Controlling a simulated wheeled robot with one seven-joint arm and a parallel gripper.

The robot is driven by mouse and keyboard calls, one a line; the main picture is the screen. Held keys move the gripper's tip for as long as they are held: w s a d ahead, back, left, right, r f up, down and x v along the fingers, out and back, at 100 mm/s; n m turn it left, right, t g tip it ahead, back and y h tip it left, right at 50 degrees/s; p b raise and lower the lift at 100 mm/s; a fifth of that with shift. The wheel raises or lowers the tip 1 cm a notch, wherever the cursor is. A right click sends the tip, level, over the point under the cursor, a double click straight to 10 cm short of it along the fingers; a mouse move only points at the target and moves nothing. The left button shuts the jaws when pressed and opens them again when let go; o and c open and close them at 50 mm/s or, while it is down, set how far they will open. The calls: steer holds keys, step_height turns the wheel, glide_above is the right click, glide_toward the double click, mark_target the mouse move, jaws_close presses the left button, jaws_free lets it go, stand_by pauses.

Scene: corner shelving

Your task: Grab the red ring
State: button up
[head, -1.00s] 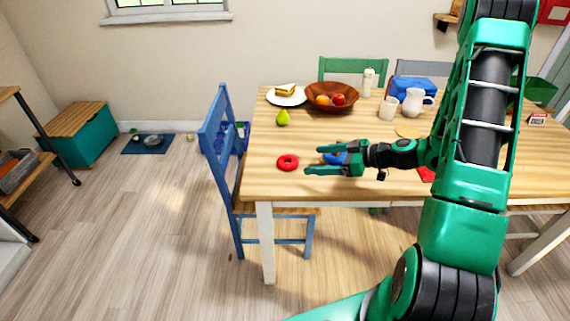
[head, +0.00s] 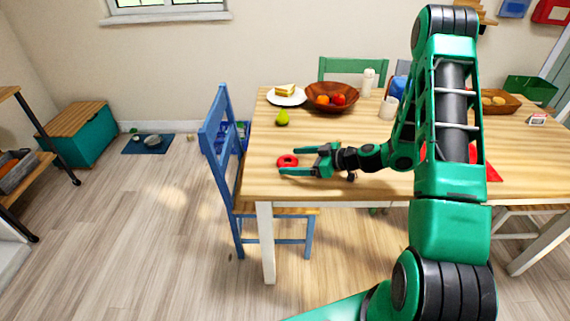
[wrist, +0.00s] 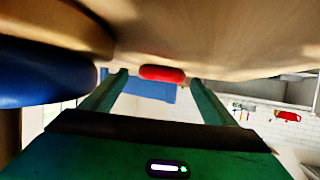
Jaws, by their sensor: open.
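The red ring (head: 287,160) lies flat near the left end of the wooden table (head: 262,180). My gripper (head: 290,161) is open, its jaws pointing left toward the ring in the head view. The upper finger reaches to about the ring's right edge; I cannot tell whether they touch. In the wrist view the red ring (wrist: 162,73) shows edge-on between and beyond the two green fingers (wrist: 158,84). Nothing is held.
A blue chair (head: 216,150) is at the table's left end. A blue object (wrist: 45,75) is close at the left in the wrist view.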

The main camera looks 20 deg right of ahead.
steer(key=shift+w+a+f, duration=0.2)
steer(key=shift+w+a, duration=0.2)
steer(key=shift+c, duration=0.5)
steer(key=c, duration=1)
steer(key=shift+r, duration=0.1)
